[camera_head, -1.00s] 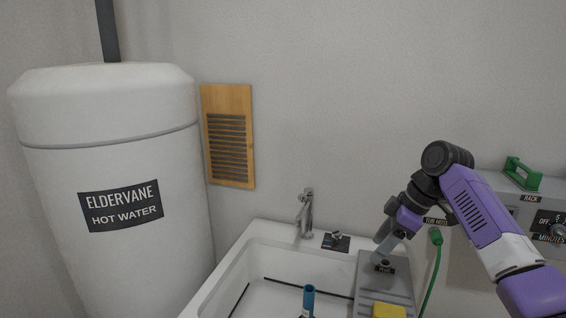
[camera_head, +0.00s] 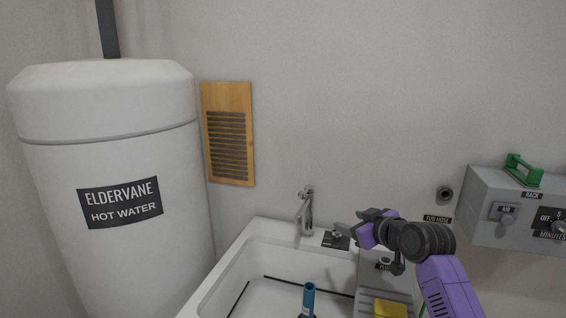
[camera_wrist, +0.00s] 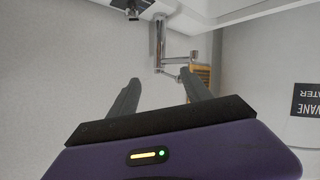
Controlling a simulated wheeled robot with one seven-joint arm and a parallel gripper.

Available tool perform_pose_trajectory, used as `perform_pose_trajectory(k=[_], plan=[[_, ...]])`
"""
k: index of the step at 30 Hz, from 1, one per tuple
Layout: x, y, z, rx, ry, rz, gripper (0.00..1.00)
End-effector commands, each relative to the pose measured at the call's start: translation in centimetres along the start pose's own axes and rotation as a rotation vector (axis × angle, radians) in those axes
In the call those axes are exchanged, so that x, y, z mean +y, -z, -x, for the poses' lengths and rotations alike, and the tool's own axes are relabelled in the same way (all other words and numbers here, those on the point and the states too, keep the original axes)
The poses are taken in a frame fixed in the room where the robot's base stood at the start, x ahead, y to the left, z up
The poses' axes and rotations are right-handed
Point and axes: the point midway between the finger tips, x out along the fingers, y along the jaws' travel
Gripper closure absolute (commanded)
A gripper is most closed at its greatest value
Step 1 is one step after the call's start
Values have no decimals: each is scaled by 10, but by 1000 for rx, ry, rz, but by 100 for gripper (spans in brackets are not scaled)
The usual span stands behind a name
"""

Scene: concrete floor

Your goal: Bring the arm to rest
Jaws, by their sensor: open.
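My gripper (camera_head: 348,227) is in the head view, beside the faucet and above the right back rim of the sink. Its two fingers are apart with nothing between them. In the wrist view, my gripper (camera_wrist: 160,78) also shows open and empty fingers. The faucet (camera_wrist: 158,40) appears beyond the fingertips there; I cannot tell the exact gap. My purple arm rises from the lower right of the head view and bends left at a dark joint.
The white sink (camera_head: 225,283) holds an upright blue tube (camera_head: 308,298). The faucet (camera_head: 305,210) stands at its back. A yellow sponge (camera_head: 389,309) lies on the grey drainboard. A grey control box (camera_head: 485,225) is at right, a water heater (camera_head: 110,170) at left.

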Motion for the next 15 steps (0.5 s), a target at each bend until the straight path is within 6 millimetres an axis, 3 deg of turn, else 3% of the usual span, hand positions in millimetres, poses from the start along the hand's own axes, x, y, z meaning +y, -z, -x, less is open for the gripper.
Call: perform_pose_trajectory(k=[1, 8, 15], plan=[[-14, -16, 1, 40, -21, -43, 43], [-55, -65, 32, 208, -133, -205, 43], [-95, -124, 90, 333, -237, -338, 43]])
